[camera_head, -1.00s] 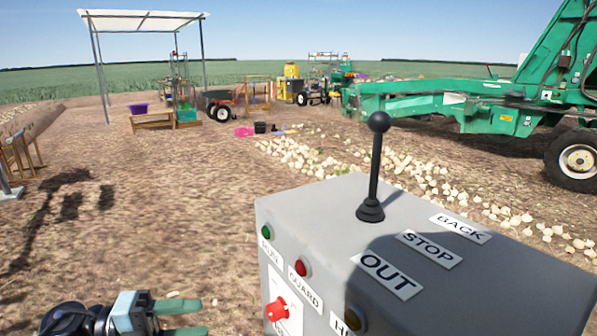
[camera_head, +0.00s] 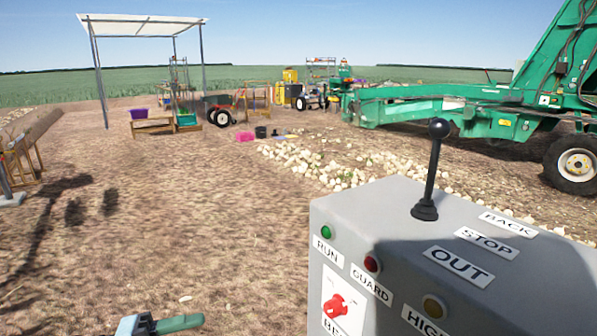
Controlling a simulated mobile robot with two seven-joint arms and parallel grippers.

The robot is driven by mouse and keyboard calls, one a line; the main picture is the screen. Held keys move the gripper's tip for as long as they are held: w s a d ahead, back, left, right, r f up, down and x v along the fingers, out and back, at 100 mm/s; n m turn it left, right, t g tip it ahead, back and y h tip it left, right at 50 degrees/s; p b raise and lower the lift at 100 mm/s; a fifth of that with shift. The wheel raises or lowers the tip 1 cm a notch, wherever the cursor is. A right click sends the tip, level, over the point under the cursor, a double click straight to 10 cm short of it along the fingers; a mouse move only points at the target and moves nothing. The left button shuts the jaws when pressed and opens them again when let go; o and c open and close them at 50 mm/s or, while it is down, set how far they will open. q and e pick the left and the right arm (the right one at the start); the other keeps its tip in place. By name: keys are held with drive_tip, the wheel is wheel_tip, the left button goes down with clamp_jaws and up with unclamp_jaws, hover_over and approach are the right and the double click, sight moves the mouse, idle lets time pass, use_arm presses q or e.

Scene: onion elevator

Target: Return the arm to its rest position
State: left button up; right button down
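My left gripper (camera_head: 165,325) shows only partly at the bottom edge, left of the control box, with a green finger pointing right. It is apart from the box and over bare soil; most of it is cut off, so its opening cannot be told. My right gripper is out of view. The grey control box (camera_head: 450,245) stands at the lower right. It carries a black lever (camera_head: 431,170) with a ball top, labels BACK, STOP and OUT, a green RUN lamp (camera_head: 326,232), a red GUARD lamp (camera_head: 371,264) and a red knob (camera_head: 336,306).
Bare soil lies open left of the box. A green machine (camera_head: 440,100) with large wheels stands at the right. A canopy (camera_head: 140,25), carts and crates stand farther back at the left.

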use_arm(q)
drive_tip(key=s+f+n+t+y+p, duration=0.1)
drive_tip(key=s+f+n+t+y, duration=0.35)
drive_tip(key=f+n, duration=0.45)
drive_tip(key=s+f+n+t+y+p, duration=0.1)
drive_tip(key=s+f+n+t+y, duration=0.4)
drive_tip(key=n, duration=0.6)
drive_tip(key=s+a+f+n+g+y+p, duration=0.1)
drive_tip(key=s+f+n+g+y, duration=0.2)
drive_tip(key=s+f, duration=0.5)
drive_tip(key=s+a+f+n+g+y, duration=0.1)
drive_tip(key=s+f+n+g+y, duration=0.2)
drive_tip(key=s, duration=1)
wheel_tip(320, 180, down, 5)
drive_tip(key=n+y, duration=0.1)
drive_tip(key=n, duration=0.2)
drive_tip(key=shift+p, duration=0.35)
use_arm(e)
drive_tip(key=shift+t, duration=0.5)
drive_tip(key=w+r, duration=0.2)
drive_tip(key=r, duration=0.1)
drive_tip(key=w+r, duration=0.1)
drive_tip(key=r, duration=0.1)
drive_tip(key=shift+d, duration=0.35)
use_arm(q)
drive_tip(key=shift+r, duration=0.15)
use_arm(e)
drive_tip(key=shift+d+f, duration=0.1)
